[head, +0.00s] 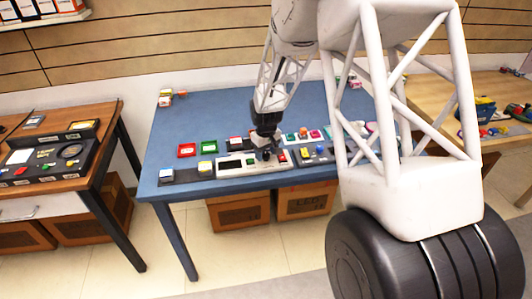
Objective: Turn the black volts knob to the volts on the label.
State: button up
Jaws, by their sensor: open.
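A pale instrument panel (223,170) lies near the front edge of the blue table. It has a dark display strip (230,163) and a small coloured button (250,161). My gripper (267,148) points down over the right part of this panel, open. A small black round shape (267,155) right at the fingertips looks like the black volts knob. I cannot tell whether the fingers are around it or just above it. The knob's pointer is hidden or too small to see. No volts label can be read in this view.
Red and green trays (208,148) and small blocks stand left of and behind the panel. A red block (282,157) and a dark panel with coloured buttons (318,155) lie close on the right. A brown table (88,113) stands left.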

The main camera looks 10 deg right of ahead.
aim_at(266, 154)
jog(key=shift+r, duration=3.8)
jog(key=shift+s+r, duration=0.35)
jog(key=shift+r, duration=0.15)
jog(key=s+d+r+m+t, duration=0.1)
jog(key=s+r+m, duration=0.1)
jog(key=s+r, duration=0.95)
jog(key=s+d+r+m+t, duration=0.1)
jog(key=s+r, duration=0.6)
jog(key=s, duration=1)
jog(key=s+m, duration=0.1)
jog(key=s, duration=1.1)
jog(key=shift+s+d+r+m+t, duration=0.25)
jog(key=shift+d+m+t, duration=0.05)
jog(key=shift+d+m, duration=0.15)
